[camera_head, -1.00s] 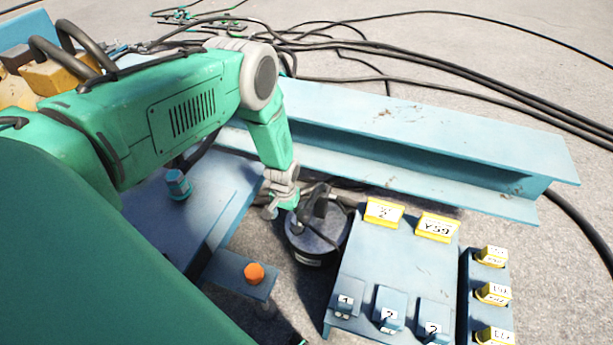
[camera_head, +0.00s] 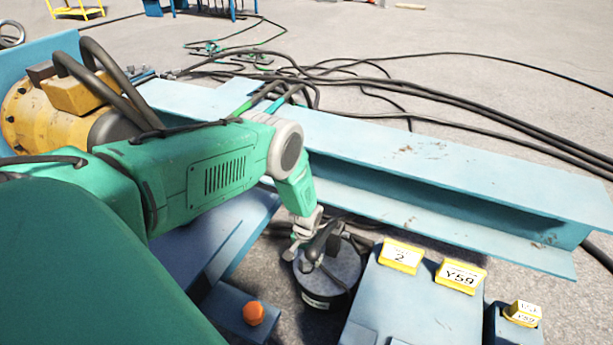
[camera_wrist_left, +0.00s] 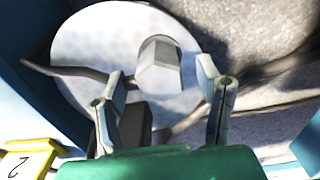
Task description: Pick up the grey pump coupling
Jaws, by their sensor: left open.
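The grey pump coupling appears to be the round grey-topped piece with a dark side (camera_head: 340,262), sitting low beside the blue block in the head view. In the left wrist view my left gripper (camera_wrist_left: 158,80) is open, with one finger on each side of the post and visible gaps. My right gripper is not in view.
A long blue beam (camera_head: 440,160) lies behind the piece. A blue block with yellow tags (camera_head: 400,257) stands close on its right. An orange knob (camera_head: 253,313) on a blue post is at lower left. Black cables (camera_head: 450,98) run over the floor behind.

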